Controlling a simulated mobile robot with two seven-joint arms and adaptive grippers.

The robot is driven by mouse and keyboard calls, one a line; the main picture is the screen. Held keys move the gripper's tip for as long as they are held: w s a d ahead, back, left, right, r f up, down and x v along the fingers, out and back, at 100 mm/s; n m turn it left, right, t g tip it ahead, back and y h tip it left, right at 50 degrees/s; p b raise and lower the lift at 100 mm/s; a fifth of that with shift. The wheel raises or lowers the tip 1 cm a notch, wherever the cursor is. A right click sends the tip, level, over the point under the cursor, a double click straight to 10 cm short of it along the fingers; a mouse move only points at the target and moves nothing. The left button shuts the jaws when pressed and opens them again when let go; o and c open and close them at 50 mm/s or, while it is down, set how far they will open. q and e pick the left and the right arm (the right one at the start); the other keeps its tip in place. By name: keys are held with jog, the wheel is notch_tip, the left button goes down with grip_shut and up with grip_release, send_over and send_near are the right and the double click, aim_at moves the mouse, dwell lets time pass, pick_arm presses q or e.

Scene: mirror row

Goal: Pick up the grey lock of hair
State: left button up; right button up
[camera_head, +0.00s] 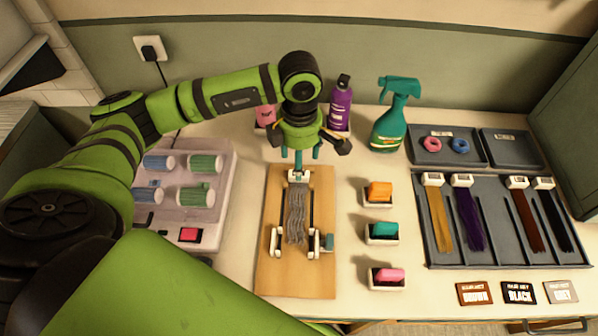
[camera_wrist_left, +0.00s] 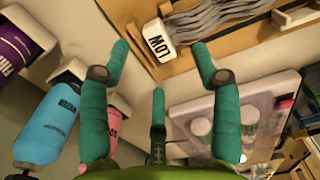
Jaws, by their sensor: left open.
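The grey lock of hair (camera_head: 297,217) lies lengthwise on a wooden board (camera_head: 268,260), its white end clip toward the back. In the left wrist view the grey strands (camera_wrist_left: 215,18) run to the upper right from the white clip (camera_wrist_left: 158,40), which bears dark lettering. My left gripper (camera_head: 298,160) is over the clip end of the board. It is open and empty, its teal fingers (camera_wrist_left: 161,50) spread with the clip just beyond the tips. I cannot tell the exact height gap. My right gripper is not in view.
Trays with colored sponges (camera_head: 379,191) are to the right, then a dark tray (camera_head: 433,262) with other locks. A roller box (camera_head: 215,220) is left.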

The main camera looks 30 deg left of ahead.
aim_at(305, 179)
pick_arm(q)
notch_tip(305, 179, down, 2)
jog(key=shift+a+p, duration=0.15)
jog(key=shift+p, duration=0.7)
jog(key=shift+w+a+f, duration=0.1)
jog(key=shift+w+f, duration=0.05)
jog(key=shift+f, duration=0.5)
jog(key=shift+w+f, duration=0.1)
jog(key=shift+f, duration=0.7)
jog(key=c, duration=1.1)
jog(key=shift+c, duration=0.8)
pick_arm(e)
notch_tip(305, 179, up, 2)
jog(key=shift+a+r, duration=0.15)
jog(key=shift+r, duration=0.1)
